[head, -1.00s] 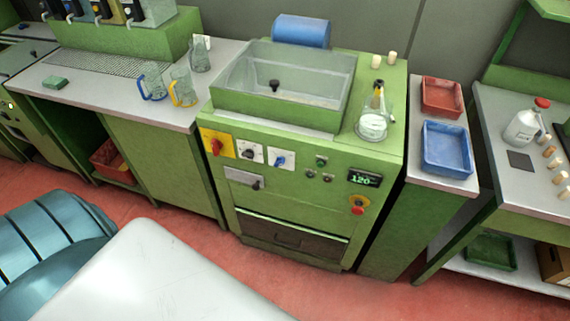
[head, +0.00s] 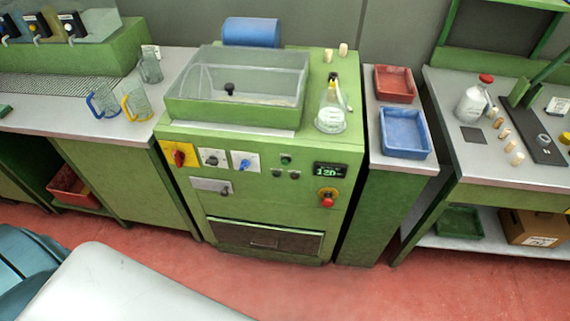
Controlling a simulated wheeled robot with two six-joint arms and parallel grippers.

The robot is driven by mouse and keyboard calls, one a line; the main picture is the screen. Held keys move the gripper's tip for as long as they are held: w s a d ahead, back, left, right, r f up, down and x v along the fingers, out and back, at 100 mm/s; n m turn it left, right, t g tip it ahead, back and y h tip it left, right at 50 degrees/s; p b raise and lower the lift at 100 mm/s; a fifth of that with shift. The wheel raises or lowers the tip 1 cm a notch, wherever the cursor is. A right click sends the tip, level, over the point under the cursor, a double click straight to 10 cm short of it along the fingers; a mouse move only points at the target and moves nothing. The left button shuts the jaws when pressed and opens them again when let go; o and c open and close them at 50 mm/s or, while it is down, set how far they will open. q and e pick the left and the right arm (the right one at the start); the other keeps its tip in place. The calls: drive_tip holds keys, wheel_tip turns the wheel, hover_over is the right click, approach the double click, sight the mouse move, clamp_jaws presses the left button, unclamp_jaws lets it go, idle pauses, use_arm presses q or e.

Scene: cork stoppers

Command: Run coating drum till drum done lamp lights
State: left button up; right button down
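The green coating drum machine (head: 270,215) stands in the middle of the head view. A clear lid with a dark knob (head: 230,89) covers its top basin, and a blue cylinder (head: 250,32) sits behind. Its front carries a red switch on a yellow plate (head: 179,155), a black knob (head: 212,158), a blue knob (head: 244,161), small dark buttons or lamps (head: 286,159), a display reading about 120 (head: 330,171) and a red stop button (head: 328,198). I cannot see any small lamp clearly lit. Neither gripper is in view.
A flask (head: 331,112) and two corks stand on the machine's right top. Red (head: 395,84) and blue (head: 405,134) trays sit on the side counter. Jugs (head: 136,103) stand on the left counter. A white bottle (head: 472,100) and several corks are on the right bench. Red floor in front is open.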

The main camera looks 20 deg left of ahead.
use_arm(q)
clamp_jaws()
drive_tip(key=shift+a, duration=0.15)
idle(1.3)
